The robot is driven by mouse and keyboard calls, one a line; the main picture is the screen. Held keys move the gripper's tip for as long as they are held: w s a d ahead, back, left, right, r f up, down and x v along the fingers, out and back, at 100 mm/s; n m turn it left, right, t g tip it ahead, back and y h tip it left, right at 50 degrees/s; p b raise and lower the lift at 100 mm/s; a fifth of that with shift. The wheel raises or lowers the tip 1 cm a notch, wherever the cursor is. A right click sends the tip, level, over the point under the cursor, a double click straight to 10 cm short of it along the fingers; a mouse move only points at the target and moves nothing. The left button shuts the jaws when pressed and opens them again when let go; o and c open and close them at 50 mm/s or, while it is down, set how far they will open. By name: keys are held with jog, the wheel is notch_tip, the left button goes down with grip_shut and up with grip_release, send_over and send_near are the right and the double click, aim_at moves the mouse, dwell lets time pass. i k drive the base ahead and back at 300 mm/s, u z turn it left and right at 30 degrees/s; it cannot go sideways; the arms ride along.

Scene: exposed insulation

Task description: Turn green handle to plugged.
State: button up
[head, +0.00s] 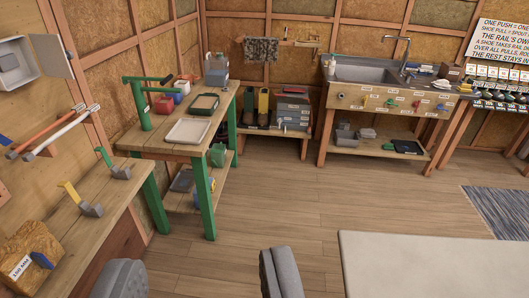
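A tool or lever with a green handle (103,157) and a grey metal end stands on the wooden bench at the left. Its handle slants up and to the left. A similar piece with a yellow handle (71,192) is nearer on the same bench, and a blue-handled one (42,260) is nearest, by a small label. I cannot read any "plugged" mark near the green handle.
A green-legged workbench (190,150) with a tray (187,131) and green stand (139,100) is beyond the left bench. The wooden floor (275,215) between is clear.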

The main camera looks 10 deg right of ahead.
aim_at(391, 103)
jog(key=z, duration=0.05)
jog(key=i, duration=3.65)
jog(key=z, duration=2.35)
jog(key=i, duration=2.8)
jog(key=u, duration=0.1)
